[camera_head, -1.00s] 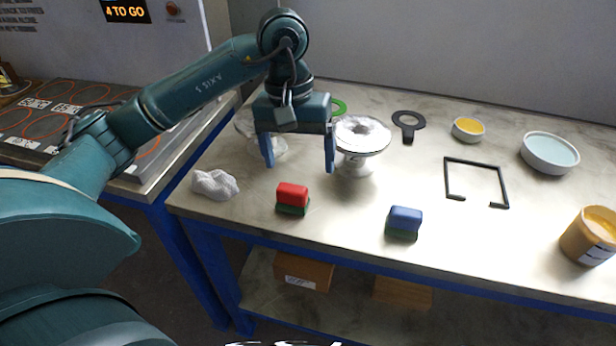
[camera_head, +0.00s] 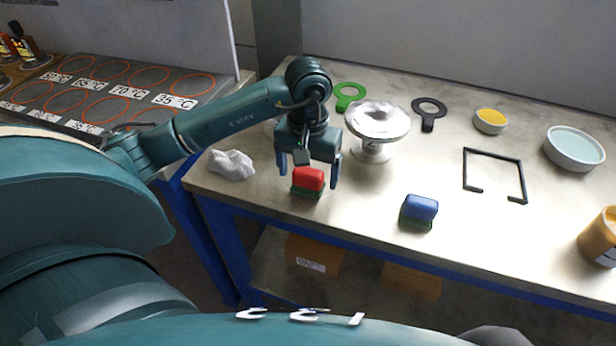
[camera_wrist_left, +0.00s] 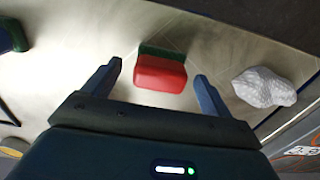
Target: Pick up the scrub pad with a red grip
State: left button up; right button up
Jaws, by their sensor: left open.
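The scrub pad with a red grip (camera_head: 308,180) lies on the table near its front edge, red block on top and green pad below. My left gripper (camera_head: 308,175) is open above it, with its blue fingers to either side of the red grip in the head view. In the left wrist view the red grip (camera_wrist_left: 160,73) shows between and beyond the open fingertips (camera_wrist_left: 160,72), apart from both. A second pad with a blue grip (camera_head: 421,208) lies to the right. My right gripper is not in view.
A crumpled white cloth (camera_head: 232,164) lies left of the red-grip pad. A black frame (camera_head: 494,174) and a pale dish (camera_head: 574,148) lie further right. Bare table separates the two pads.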

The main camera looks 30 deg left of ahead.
aim_at(308, 171)
pick_arm(q)
jog(key=shift+f, duration=0.75)
jog(key=shift+c, duration=0.5)
jog(key=c, duration=1)
notch_tip(308, 171, up, 10)
jog(key=shift+b, duration=0.3)
